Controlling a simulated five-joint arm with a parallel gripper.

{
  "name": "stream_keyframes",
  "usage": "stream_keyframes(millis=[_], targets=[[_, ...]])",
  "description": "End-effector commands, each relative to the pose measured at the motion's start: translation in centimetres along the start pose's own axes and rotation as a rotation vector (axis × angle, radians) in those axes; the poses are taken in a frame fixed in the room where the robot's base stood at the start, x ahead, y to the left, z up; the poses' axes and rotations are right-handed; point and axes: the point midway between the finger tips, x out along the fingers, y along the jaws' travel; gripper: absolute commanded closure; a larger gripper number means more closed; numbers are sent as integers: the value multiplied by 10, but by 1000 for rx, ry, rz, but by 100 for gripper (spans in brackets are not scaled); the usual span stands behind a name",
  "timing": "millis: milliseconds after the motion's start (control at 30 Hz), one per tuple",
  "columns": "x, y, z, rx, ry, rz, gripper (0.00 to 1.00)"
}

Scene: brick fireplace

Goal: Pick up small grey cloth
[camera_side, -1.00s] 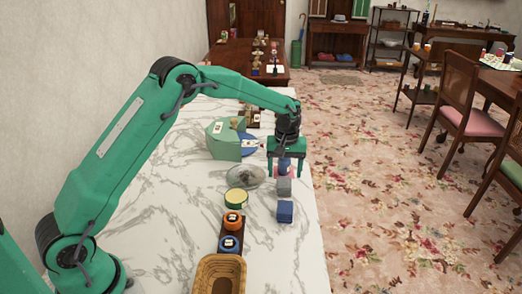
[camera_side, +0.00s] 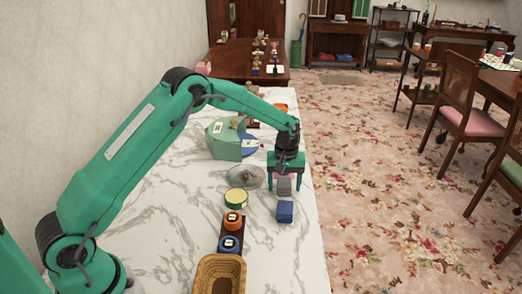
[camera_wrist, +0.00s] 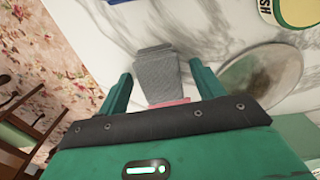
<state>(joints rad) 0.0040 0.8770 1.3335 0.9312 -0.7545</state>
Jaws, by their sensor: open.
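The small grey cloth (camera_side: 284,186) is a folded grey block on the white marble top, near its right edge. In the wrist view the grey cloth (camera_wrist: 157,75) lies between the two green fingers, with a gap on each side. My gripper (camera_side: 285,185) is open and low, over and around the cloth. In the wrist view my gripper (camera_wrist: 160,85) holds nothing that I can see. A pink item (camera_wrist: 165,103) shows at the cloth's near end, partly hidden by my gripper's body.
A folded blue cloth (camera_side: 285,211) lies just in front of the grey one. A round grey plate (camera_side: 245,177), a green-and-yellow tin (camera_side: 236,199), a green box (camera_side: 222,140) and a wicker basket (camera_side: 205,275) stand to the left. The marble's right edge is close.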

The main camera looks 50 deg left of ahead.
Motion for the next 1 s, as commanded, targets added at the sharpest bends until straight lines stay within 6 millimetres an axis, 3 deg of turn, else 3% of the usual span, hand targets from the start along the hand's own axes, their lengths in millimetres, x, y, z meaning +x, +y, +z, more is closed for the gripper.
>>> stream_keyframes(millis=[267, 500, 1000], targets=[[0, 0, 0, 0, 0, 0, 33], [-1, 0, 0, 0, 0, 0, 80], [-10, 0, 0, 0, 2, 2, 80]])
